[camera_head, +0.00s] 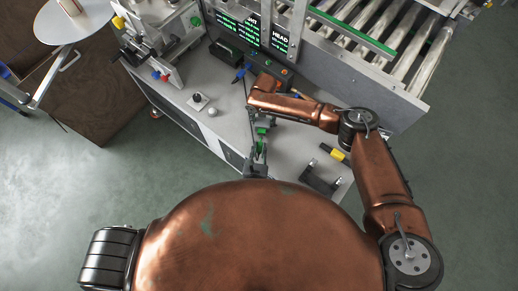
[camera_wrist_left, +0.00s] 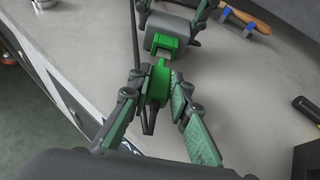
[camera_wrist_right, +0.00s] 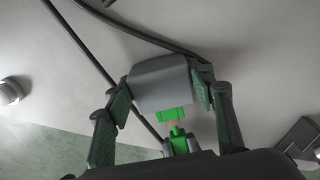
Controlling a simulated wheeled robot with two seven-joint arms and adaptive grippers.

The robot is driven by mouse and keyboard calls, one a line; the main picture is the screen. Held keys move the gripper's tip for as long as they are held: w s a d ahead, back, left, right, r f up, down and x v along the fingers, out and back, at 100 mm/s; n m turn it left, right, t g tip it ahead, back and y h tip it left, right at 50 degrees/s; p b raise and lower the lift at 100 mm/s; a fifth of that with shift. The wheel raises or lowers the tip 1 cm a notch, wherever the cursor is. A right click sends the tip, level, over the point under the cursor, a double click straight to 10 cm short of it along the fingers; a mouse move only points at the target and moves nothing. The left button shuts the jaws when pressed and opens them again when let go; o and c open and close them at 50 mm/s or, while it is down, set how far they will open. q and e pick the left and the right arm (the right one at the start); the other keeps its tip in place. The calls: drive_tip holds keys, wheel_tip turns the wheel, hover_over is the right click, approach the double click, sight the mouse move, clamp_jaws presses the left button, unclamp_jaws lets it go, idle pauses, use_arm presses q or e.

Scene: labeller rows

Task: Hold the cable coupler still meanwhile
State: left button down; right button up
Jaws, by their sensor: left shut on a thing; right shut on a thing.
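The cable coupler shows as two parts close together above the bench. One is a grey block (camera_wrist_right: 160,85) with a green end (camera_wrist_left: 165,44); my right gripper (camera_wrist_right: 168,90) is shut on it, a finger on each side. The other is a green plug (camera_wrist_left: 158,84) with a dark tail; my left gripper (camera_wrist_left: 155,92) is shut on it. The green ends face each other, with a small gap between them in both wrist views. In the head view my left gripper (camera_head: 258,152) is just below my right gripper (camera_head: 263,124), and the parts are small there.
The grey bench (camera_head: 292,142) lies under both grippers. A black bracket (camera_head: 320,180) and a yellow-and-black tool (camera_head: 341,155) lie to the right. A dark cable (camera_wrist_right: 130,28) crosses the bench. A control panel (camera_head: 265,65) and roller conveyor (camera_head: 375,35) stand behind.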

use_arm(q)
drive_tip(key=shift+w, duration=0.85)
drive_tip(key=c, duration=1.7)
unclamp_jaws()
drive_tip(key=v, duration=1.2)
use_arm(e)
drive_tip(key=o, duration=1.2)
drive_tip(key=shift+r, duration=0.1)
wheel_tip(320, 180, up, 12)
drive_tip(key=shift+f, duration=0.1)
